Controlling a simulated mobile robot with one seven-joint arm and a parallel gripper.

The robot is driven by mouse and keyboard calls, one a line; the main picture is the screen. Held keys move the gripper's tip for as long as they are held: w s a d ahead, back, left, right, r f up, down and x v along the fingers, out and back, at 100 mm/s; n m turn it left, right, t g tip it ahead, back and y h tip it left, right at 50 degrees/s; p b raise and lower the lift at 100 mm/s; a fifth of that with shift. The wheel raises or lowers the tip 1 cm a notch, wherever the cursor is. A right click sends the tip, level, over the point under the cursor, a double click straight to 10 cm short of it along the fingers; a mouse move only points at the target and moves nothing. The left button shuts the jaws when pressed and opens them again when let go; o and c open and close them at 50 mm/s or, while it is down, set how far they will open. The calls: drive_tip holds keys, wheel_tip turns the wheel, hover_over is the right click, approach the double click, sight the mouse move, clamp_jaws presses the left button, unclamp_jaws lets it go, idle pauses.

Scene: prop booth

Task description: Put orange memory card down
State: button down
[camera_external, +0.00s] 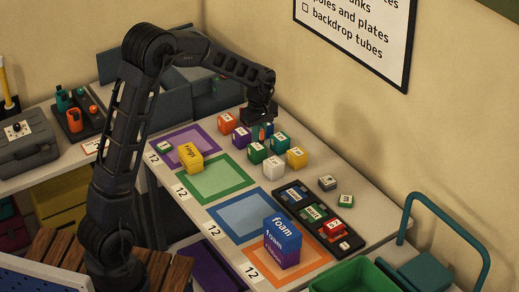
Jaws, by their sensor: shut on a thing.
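My gripper (261,115) is at the back of the table, low above a group of small labelled cubes. I cannot tell whether the held thing touches anything.
Purple, green (215,181), blue (246,217) and orange (318,257) framed mats lie along the table. A yellow box (190,158) and stacked foam boxes (282,243) stand on them. A dark compartment tray (344,241) holds several small items. More cubes stand near the gripper.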

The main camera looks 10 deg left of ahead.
drive_tip(key=d, duration=1.9)
hover_over(371, 220)
wheel_tip(371, 220, down, 2)
wheel_tip(371, 220, down, 19)
drive_tip(key=shift+w+f, duration=0.1)
drive_tip(key=shift+f, duration=0.1)
drive_tip(key=shift+f, duration=0.15)
drive_tip(key=c, duration=1.4)
unclamp_jaws()
drive_tip(key=shift+c, duration=0.2)
